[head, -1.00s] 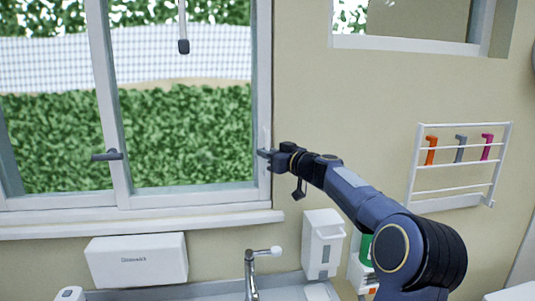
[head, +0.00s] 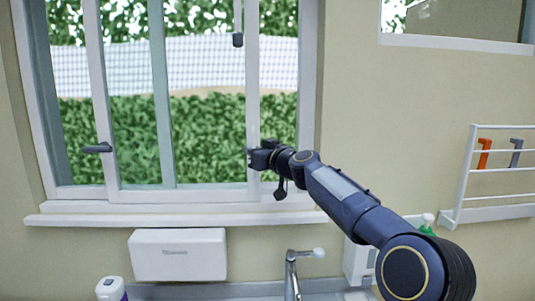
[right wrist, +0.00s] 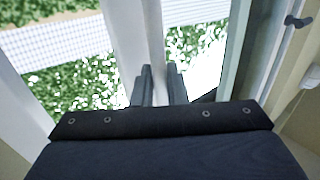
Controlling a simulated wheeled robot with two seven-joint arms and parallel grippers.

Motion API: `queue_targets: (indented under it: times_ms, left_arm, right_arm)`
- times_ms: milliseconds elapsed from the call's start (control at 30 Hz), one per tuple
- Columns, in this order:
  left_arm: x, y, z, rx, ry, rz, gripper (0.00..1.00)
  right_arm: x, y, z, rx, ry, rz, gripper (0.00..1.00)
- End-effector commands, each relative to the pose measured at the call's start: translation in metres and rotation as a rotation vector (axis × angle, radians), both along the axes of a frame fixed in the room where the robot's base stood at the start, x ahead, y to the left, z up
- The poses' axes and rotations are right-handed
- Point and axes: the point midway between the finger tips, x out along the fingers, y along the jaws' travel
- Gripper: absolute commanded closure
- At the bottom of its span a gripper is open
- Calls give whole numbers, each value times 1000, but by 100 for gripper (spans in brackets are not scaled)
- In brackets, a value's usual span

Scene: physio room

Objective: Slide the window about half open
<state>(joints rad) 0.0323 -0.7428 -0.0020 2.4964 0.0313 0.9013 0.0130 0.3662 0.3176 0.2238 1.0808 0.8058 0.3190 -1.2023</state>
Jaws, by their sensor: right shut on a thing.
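The window (head: 310,100) fills the left of the head view. Its sliding sash stands away from the right jamb, leaving a gap about as wide as the stretch of hedge to its right. My right gripper (head: 254,158) is shut on the sash's white right stile (head: 252,100), below its mid-height. In the right wrist view, my right gripper's dark fingers (right wrist: 159,88) stand on either side of the stile (right wrist: 150,35); their contact is partly hidden by the gripper body. The sash's left stile (head: 161,100) shows behind the fixed pane. My left gripper is not in view.
A dark handle (head: 97,148) sits on the left frame. Below the sill (head: 170,219) are a white dispenser box (head: 178,254) and a tap (head: 292,270). A wall rack (head: 468,170) stands right.

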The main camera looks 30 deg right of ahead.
Motion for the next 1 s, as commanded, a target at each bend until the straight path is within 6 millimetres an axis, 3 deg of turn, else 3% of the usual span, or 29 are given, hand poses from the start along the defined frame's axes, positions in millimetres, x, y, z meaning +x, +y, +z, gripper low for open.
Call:
queue_targets:
  times_ms: [433, 467, 567, 867, 1000]
  left_arm:
    - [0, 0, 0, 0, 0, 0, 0]
    - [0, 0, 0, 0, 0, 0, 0]
    - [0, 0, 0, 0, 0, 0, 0]
    - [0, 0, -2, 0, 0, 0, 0]
    - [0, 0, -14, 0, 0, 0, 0]
  right_arm:
    - [3, 6, -1, 1, 2, 3, 100]
    - [3, 6, -1, 1, 3, 3, 84]
    - [3, 6, -1, 1, 2, 3, 71]
    - [1, 6, -1, 0, 0, 2, 70]
    - [-14, 4, -3, -2, -1, 1, 70]
